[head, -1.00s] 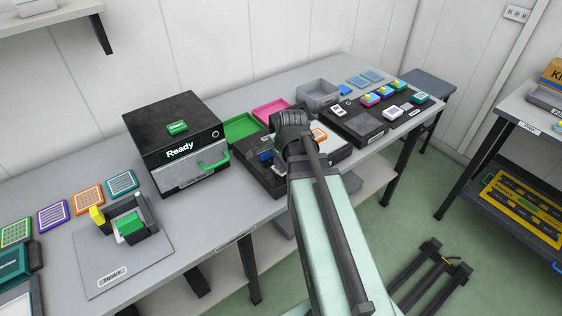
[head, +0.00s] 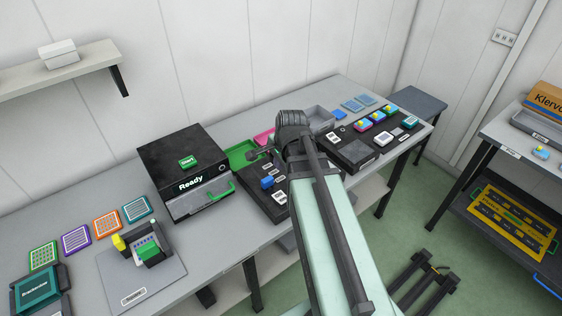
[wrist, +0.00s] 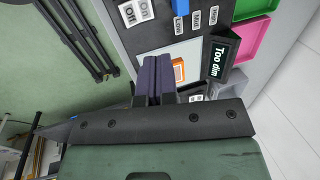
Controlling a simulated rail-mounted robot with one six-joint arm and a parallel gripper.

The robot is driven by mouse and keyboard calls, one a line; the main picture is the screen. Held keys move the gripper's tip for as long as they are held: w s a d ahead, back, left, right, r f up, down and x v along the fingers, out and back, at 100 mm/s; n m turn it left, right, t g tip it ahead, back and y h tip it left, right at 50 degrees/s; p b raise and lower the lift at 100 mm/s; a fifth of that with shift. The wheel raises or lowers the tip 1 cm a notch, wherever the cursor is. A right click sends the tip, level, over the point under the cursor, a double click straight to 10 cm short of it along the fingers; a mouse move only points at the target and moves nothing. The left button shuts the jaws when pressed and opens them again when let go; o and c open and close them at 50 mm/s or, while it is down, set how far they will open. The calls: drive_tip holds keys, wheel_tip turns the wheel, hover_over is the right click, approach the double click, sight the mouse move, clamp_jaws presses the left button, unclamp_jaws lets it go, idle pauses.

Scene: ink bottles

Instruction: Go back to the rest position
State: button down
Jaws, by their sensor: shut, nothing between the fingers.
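My gripper (wrist: 153,80) is in the wrist view, its two dark fingers shut together with nothing between them. It is above a dark panel (wrist: 140,38) with switch labels, and its fingertips overlap a pale plate on it in the picture. An orange-framed piece (wrist: 179,70) shows just right of the fingers. In the head view my pale green arm reaches up over the table's front edge, and its dark wrist hides the fingers. I cannot tell the height of the fingers above the panel.
A black machine reading "Ready" (head: 190,182) stands left of my arm. A green tray (head: 238,152) and a pink tray (head: 264,137) lie behind the panel. A dark station (head: 350,152) with colourful pieces is to the right. The green floor in front is partly open.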

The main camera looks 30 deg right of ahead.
drive_tip(key=shift+f, duration=0.1)
drive_tip(key=s+a+n+g, duration=0.1)
drive_tip(key=s+a+n, duration=0.2)
drive_tip(key=a+n, duration=0.4)
drive_tip(key=s+a+n+g, duration=0.1)
drive_tip(key=s+a+n, duration=0.2)
drive_tip(key=a+n, duration=0.5)
drive_tip(key=shift+s+f+n+g, duration=0.25)
drive_tip(key=shift+n+g, duration=0.15)
drive_tip(key=shift+n, duration=0.4)
drive_tip(key=shift+a, duration=0.1)
